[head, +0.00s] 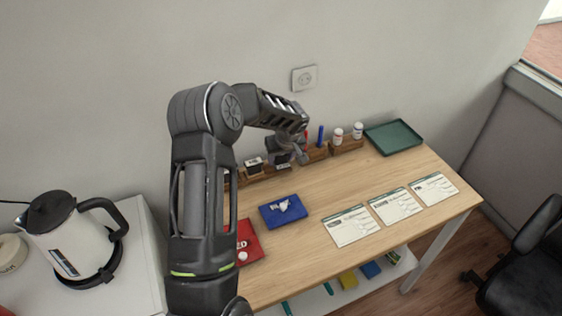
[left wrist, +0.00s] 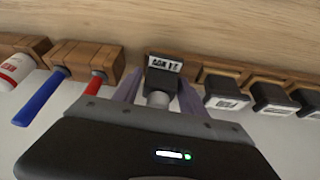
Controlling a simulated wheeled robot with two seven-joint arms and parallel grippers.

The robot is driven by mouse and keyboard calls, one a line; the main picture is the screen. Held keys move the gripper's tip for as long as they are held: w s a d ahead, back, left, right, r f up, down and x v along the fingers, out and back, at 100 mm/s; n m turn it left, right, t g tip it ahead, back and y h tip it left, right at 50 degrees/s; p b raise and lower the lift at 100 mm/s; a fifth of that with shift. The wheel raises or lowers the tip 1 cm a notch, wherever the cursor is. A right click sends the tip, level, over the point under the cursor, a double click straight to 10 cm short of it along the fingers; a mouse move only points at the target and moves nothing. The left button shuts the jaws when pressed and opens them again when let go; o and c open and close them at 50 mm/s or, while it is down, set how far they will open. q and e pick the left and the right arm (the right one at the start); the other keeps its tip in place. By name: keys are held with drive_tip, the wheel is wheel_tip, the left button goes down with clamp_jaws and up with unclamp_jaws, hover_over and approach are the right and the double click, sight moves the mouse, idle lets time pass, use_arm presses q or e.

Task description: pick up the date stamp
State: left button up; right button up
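The date stamp (left wrist: 163,76), dark with a pale lettered face and a light grey stem, stands at the wooden rack in the left wrist view. My left gripper (left wrist: 158,92) has one finger on each side of it, with gaps showing between the fingers and the stem; it looks open. In the head view my left gripper (head: 285,147) is over the rack at the wall, and hides most of the stamp there. My right gripper is in neither view.
Other dark stamps (left wrist: 273,97) stand in the rack on one side; red (left wrist: 95,84) and blue (left wrist: 42,102) markers and a white bottle (left wrist: 16,70) on the other. The wooden table (head: 310,187) holds a blue pad (head: 270,216), several cards (head: 351,226) and a green tray (head: 393,137).

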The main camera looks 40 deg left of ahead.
use_arm(q)
clamp_jaws()
idle(0.3)
drive_tip(key=shift+w+r, duration=0.1)
drive_tip(key=shift+r, duration=0.4)
wheel_tip(320, 180, up, 9)
drive_tip(key=shift+r+b, duration=0.1)
drive_tip(key=shift+b, duration=0.95)
